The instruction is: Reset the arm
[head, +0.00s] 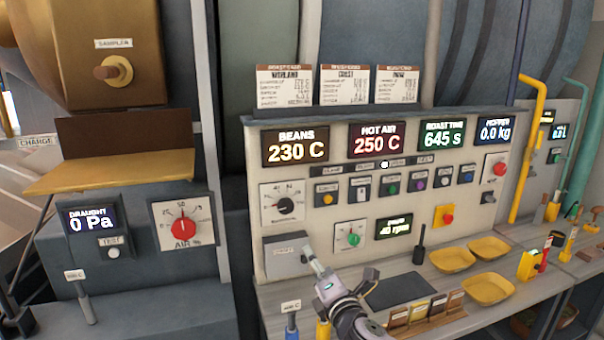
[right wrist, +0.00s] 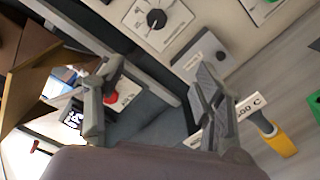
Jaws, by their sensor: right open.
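My right arm comes up from the bottom middle of the head view, and its gripper (head: 318,268) is in front of the left part of the control panel (head: 375,215), above the counter. In the right wrist view the two fingers of the right gripper (right wrist: 152,108) stand wide apart with nothing between them. The red air knob (right wrist: 111,97) shows in the gap, farther back. My left gripper is in neither view.
A grey box (head: 287,258) on the panel is close behind the right gripper. Yellow trays (head: 489,288) and a dark mat (head: 398,291) lie on the counter. The air dial (head: 183,226) and draught display (head: 88,219) are at left. A yellow pipe (head: 527,150) stands at right.

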